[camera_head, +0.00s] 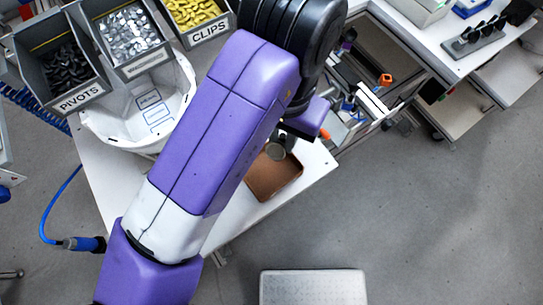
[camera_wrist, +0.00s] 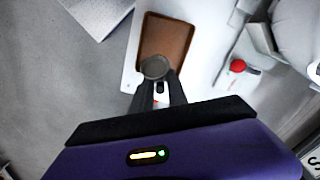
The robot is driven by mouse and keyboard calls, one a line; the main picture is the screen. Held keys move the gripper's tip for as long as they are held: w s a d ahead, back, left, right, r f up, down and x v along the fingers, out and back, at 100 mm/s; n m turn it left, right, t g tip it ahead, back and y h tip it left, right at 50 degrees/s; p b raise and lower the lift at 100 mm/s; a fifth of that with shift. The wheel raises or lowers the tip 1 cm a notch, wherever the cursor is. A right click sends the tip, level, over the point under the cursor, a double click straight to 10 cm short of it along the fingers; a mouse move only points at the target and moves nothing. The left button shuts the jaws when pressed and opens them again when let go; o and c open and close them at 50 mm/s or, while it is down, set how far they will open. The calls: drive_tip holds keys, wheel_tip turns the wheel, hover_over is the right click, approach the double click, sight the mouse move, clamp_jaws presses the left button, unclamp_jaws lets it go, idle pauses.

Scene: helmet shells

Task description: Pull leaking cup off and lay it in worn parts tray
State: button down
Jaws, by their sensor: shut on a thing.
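My gripper (camera_wrist: 158,92) is shut on a small grey round cup (camera_wrist: 155,68), which sits at the fingertips in the wrist view. The cup (camera_head: 275,151) also shows in the head view, just past my purple arm. A shallow tray with a brown lining (camera_wrist: 180,24) lies on the white table beyond the fingertips. In the picture, the cup overlaps the tray's near edge; its height above the tray is unclear. In the head view the tray (camera_head: 272,180) is partly covered by my arm. Most of my gripper is hidden there.
A white helmet shell (camera_head: 180,88) stands at the table's left. Bins of pivots (camera_head: 85,97), metal pieces (camera_head: 140,65) and clips (camera_head: 209,30) stand behind it. A red-ended tool (camera_wrist: 238,66) lies right of the tray in the wrist view. A grey step (camera_head: 313,287) stands on the floor.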

drive_tip(key=shift+f+b, duration=0.8)
drive_tip(key=shift+f, duration=0.6)
drive_tip(key=c, duration=1.2)
unclamp_jaws()
drive_tip(key=shift+r, duration=0.15)
wheel_tip(320, 180, up, 8)
drive_tip(key=shift+f, duration=0.15)
